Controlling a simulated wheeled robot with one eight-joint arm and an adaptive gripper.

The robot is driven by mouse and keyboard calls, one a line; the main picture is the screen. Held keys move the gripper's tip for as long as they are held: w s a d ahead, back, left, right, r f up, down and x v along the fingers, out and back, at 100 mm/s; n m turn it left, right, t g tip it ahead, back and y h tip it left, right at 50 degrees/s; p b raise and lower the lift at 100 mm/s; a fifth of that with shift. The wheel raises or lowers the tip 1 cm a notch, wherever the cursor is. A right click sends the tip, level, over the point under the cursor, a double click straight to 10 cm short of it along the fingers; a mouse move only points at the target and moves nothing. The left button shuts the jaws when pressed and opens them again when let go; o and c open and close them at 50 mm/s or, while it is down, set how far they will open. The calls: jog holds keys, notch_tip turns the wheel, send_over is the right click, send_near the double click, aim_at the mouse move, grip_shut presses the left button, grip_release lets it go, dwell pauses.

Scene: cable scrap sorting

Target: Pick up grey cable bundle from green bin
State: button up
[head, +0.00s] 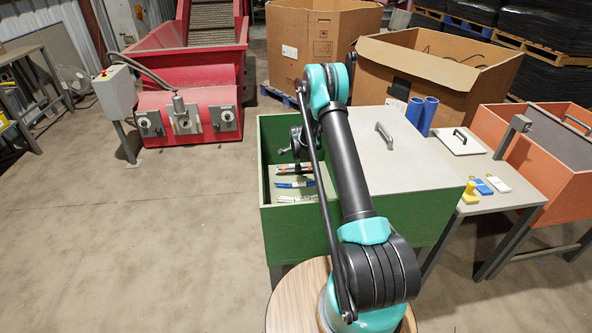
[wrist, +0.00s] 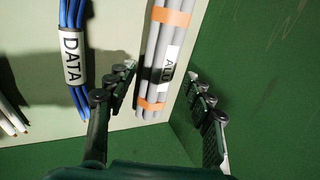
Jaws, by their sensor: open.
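The grey cable bundle (wrist: 152,82) lies in the green bin (wrist: 250,75), with orange bands and a white label partly readable as "ALU". In the wrist view, my gripper (wrist: 161,75) is open, with one finger on each side of the bundle's lower end; I cannot tell whether either finger touches it. In the head view, my gripper (head: 299,147) is inside the bin (head: 262,165), toward its far end. The bundle (head: 294,168) shows there only small, with orange bands, just below the gripper.
A blue cable bundle labelled DATA (wrist: 74,50) lies left of the grey one, and a white bundle (wrist: 12,115) lies farther left. The bin's wall is close to my right finger. A grey lid (head: 400,145) covers the bin's right part.

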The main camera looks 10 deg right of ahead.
jog(key=shift+x, duration=2.55)
jog(key=shift+d, duration=0.15)
jog(key=shift+c, duration=0.4)
jog(key=shift+r, duration=0.1)
grip_shut()
